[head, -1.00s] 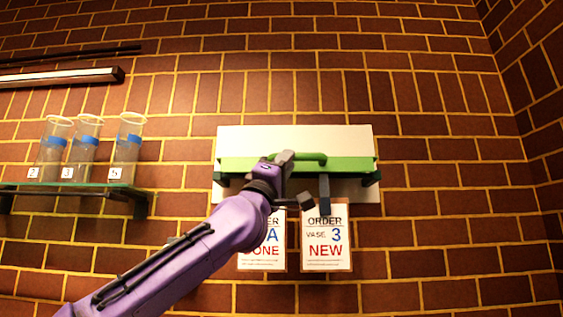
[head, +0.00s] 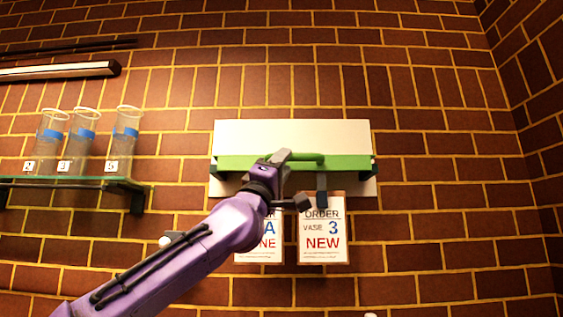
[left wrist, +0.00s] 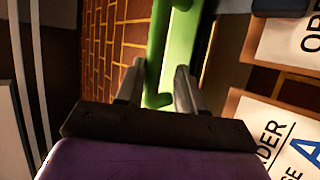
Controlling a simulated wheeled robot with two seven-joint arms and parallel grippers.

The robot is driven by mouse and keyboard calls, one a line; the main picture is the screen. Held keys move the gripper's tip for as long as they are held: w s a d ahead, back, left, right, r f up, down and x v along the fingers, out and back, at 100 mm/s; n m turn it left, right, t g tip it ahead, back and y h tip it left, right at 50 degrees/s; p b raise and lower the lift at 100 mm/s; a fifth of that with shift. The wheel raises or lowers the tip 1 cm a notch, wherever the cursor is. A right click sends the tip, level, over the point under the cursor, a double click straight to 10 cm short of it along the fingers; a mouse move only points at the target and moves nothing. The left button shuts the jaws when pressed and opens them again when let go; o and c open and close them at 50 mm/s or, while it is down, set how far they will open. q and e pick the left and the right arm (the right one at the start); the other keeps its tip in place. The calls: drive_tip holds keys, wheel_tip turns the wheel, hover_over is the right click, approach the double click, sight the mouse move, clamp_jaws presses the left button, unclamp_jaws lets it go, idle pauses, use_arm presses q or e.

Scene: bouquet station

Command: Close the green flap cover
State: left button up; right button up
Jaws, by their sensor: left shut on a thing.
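The green flap cover (head: 345,163) shows in the head view as a narrow green band across a white panel (head: 290,133) on the brick wall. A raised green handle (head: 310,157) runs along it. My left gripper (head: 281,158) is at the handle's left part. In the left wrist view the green handle (left wrist: 158,60) passes between the two grey fingers of this gripper (left wrist: 158,88), which is shut on it. The gripper and wrist hide part of the cover's left half. How far the cover is tilted is hard to tell. My right gripper is not in view.
Two order cards hang below the cover; the right one (head: 323,240) reads vase 3, and my left arm partly covers the left one (head: 270,245). A glass shelf (head: 70,182) with three clear vases (head: 125,140) is at the left. The wall right of the cover is clear.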

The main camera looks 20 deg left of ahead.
use_arm(q)
drive_tip(key=shift+w+f, duration=0.1)
drive_tip(key=shift+f, duration=0.1)
drive_tip(key=b+v, duration=0.4)
drive_tip(key=v, duration=0.6)
drive_tip(key=shift+b, duration=0.3)
